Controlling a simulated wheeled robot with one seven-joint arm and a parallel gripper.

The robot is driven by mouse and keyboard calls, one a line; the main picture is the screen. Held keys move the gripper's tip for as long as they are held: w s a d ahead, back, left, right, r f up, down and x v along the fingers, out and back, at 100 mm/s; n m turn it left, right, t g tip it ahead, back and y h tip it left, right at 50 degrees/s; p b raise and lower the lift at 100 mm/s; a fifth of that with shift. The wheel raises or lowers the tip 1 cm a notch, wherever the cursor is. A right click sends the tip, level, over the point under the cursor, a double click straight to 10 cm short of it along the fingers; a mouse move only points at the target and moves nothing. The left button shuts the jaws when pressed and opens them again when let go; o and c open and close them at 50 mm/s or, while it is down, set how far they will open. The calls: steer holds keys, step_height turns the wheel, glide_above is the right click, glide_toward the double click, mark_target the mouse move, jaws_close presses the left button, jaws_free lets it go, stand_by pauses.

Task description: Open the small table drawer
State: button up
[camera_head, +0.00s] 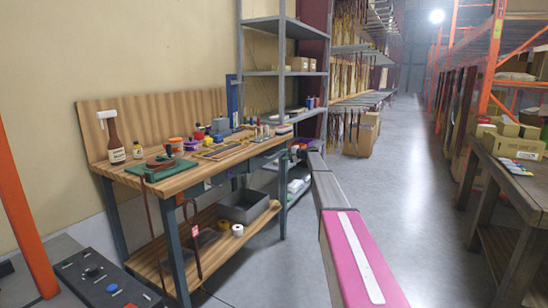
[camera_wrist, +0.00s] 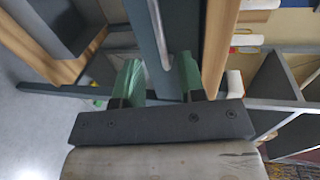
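The workbench (camera_head: 160,180) has a wooden top and blue-grey legs and stands at the left in the head view. A blue-grey drawer front (camera_head: 266,160) shows under its top at the right end, partly hidden. In the wrist view, the blue-grey front (camera_wrist: 140,30) runs down the middle with a pale metal handle strip (camera_wrist: 158,30) on it. My gripper (camera_wrist: 158,80) has two green fingers set apart, one on each side of the front's lower part in the picture. Nothing is visibly gripped. Contact with the handle cannot be told. My fingers are hidden in the head view.
Tools and bottles crowd the benchtop. A grey bin (camera_head: 243,207) and white rolls sit on its lower shelf (camera_head: 205,250). A grey metal rack (camera_head: 283,75) stands close behind the bench. A second table (camera_head: 515,180) is at the right. The aisle floor (camera_head: 420,200) between is clear.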

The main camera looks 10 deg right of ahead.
steer(key=x, duration=0.8)
jaws_close()
